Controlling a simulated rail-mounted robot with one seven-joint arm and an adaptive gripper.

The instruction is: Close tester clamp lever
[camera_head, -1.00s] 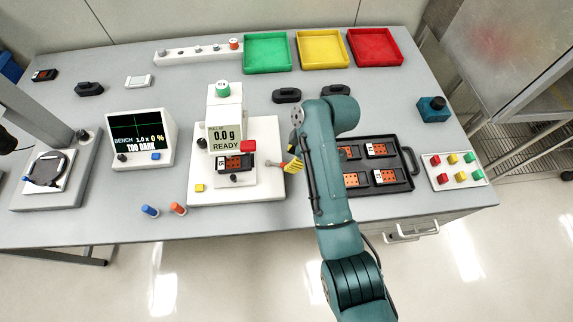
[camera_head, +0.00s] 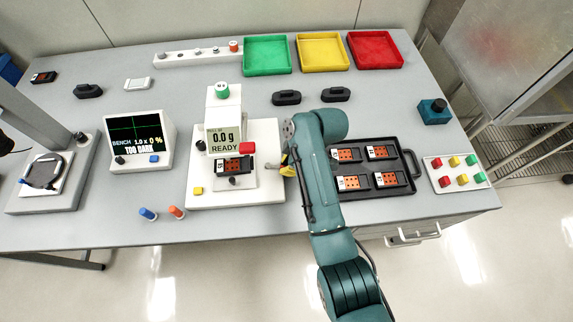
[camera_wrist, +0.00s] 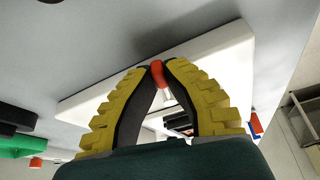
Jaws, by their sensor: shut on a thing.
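The tester (camera_head: 222,120) is a white machine on a white base plate, with a screen reading 0.0 g and READY. A dark carrier with an orange chip (camera_head: 232,167) sits in its holder. My gripper (camera_head: 288,166) is low at the right side of the holder, over the plate's right part. In the wrist view my gripper (camera_wrist: 158,70) has its yellow-backed fingers together at the tips on a red-orange knob (camera_wrist: 160,76), which appears to be the clamp lever's end.
A black tray (camera_head: 361,187) with several chip carriers lies right of my arm. Blue (camera_head: 148,213) and orange (camera_head: 177,211) pegs stand at the front. Green, yellow and red bins (camera_head: 375,63) are at the back.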

